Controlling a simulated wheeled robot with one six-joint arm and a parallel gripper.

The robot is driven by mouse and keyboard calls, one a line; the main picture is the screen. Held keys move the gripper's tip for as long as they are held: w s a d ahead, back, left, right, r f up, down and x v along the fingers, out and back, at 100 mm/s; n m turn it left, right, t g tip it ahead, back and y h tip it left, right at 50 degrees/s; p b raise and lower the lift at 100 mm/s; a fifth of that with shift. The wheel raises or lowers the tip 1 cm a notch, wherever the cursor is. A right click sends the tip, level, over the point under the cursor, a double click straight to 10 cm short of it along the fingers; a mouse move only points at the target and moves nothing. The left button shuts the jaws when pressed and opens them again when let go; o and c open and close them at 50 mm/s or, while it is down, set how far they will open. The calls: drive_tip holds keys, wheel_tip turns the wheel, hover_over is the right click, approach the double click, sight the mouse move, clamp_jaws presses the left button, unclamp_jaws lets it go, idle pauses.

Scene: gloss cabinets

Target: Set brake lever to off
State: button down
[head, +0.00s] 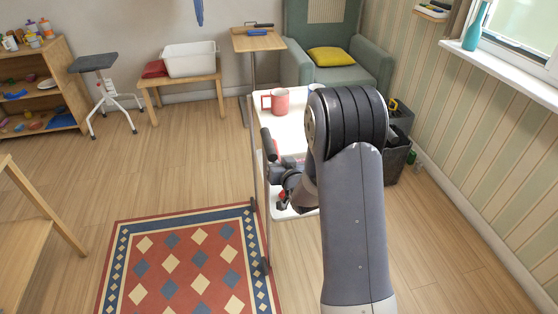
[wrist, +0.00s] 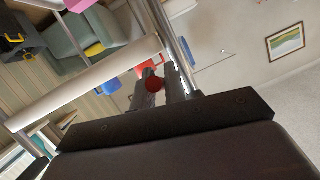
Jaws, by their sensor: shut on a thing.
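A red mug (head: 279,101) stands on the trolley top. Thin metal posts (head: 257,175) rise at its left side. A patterned rug (head: 190,262) lies left. A green armchair (head: 340,75) and dark bin (head: 396,160) stand behind. Open floor lies left.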

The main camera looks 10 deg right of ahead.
drive_tip(key=c, duration=1.5)
unclamp_jaws()
drive_tip(key=b+v, duration=0.1)
drive_tip(key=v, duration=1)
